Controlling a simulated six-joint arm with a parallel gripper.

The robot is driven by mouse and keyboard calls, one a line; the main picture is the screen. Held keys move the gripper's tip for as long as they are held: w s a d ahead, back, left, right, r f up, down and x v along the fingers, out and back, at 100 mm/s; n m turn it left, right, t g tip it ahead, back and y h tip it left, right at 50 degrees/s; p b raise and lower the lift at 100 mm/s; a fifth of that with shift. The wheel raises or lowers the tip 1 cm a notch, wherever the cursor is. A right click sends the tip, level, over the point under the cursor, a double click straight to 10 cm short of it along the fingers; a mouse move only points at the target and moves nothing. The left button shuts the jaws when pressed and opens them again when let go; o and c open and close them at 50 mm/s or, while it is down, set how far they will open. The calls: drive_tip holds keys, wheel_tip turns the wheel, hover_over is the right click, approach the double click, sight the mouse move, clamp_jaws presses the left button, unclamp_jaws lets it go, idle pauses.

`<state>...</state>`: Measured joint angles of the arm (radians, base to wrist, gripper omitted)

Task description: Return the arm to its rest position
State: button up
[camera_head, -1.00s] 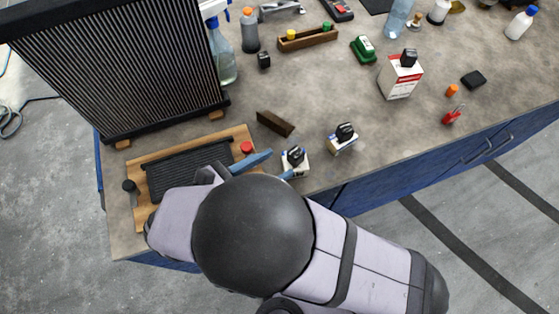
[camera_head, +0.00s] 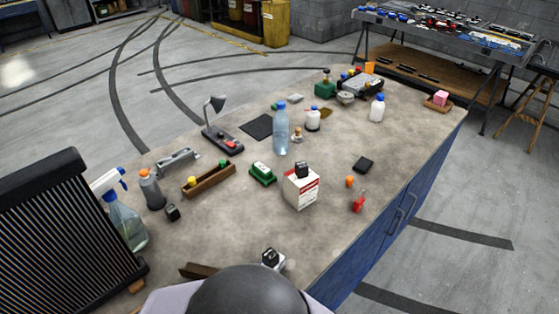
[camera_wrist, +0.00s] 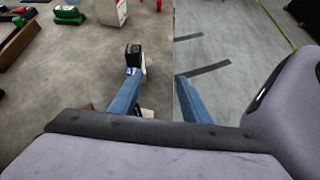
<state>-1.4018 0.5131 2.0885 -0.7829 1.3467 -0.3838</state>
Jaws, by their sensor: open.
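My gripper (camera_wrist: 159,76) shows in the wrist view as two blue fingers spread apart, with nothing between them. It is above the bench (camera_wrist: 75,75), near its edge, with the grey floor (camera_wrist: 225,60) to the right. A small white item with a black block on top (camera_wrist: 134,62) stands on the bench by the left finger, partly covered by it. In the head view only the dark rounded joint and pale link of my arm show at the bottom edge; the gripper is hidden there. A similar black-topped item (camera_head: 271,258) stands just beyond my arm.
A finned radiator (camera_head: 60,235) and spray bottle (camera_head: 124,218) stand at the left. A red-white box (camera_head: 301,190), green brush (camera_head: 263,173), wooden tray (camera_head: 208,181) and clear blue bottle (camera_head: 281,130) stand mid-bench. The bench's right part has some free room.

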drive_tip(key=d+f+m+g+y, duration=0.2)
drive_tip(key=d+m+g+y, duration=0.6)
drive_tip(key=d+m, duration=1.3)
drive_tip(key=w+m, duration=0.1)
drive_tip(key=m, duration=0.4)
drive_tip(key=shift+f, duration=0.25)
